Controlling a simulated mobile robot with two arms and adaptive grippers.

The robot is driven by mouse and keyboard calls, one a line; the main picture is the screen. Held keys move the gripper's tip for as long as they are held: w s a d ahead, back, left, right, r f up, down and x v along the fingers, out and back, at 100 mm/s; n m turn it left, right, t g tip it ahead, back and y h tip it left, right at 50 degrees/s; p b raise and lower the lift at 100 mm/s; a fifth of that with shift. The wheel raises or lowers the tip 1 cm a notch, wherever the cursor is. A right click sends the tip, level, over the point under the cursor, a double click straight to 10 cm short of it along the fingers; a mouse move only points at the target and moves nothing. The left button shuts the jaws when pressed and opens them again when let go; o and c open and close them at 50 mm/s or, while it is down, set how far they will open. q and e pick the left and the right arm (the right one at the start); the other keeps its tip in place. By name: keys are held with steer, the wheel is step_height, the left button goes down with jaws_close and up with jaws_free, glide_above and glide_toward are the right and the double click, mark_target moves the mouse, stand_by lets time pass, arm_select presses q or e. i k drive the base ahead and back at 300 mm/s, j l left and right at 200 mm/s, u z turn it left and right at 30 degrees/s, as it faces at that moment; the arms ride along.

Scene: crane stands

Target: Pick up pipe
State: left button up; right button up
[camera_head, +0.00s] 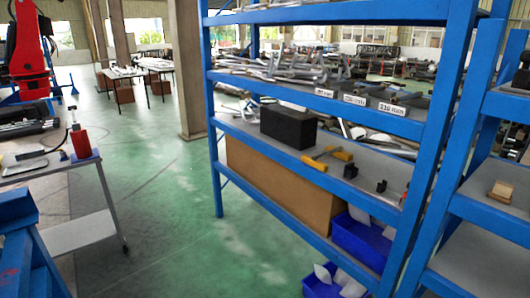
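Several grey metal pipe-like pieces (285,68) lie in a loose heap on an upper shelf of the blue rack (213,150). I cannot tell which one is the task's pipe. Neither of my grippers is in view, so I cannot see whether they hold anything.
The shelf below holds a black box (288,127) and a yellow-handled tool (328,158). Blue bins (361,240) sit low in the rack. A cart (80,232) with a red object (80,141) stands at left. Green floor (165,190) between them is clear.

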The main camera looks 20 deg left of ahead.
mark_target(314, 157)
steer(key=u, duration=0.15)
steer(key=z, duration=1.75)
steer(key=u, duration=1.7)
steer(key=i+j+z, duration=0.2)
steer(key=z, duration=0.2)
steer(key=i+j+z, duration=0.1)
steer(key=j+z, duration=0.15)
steer(key=z, duration=0.15)
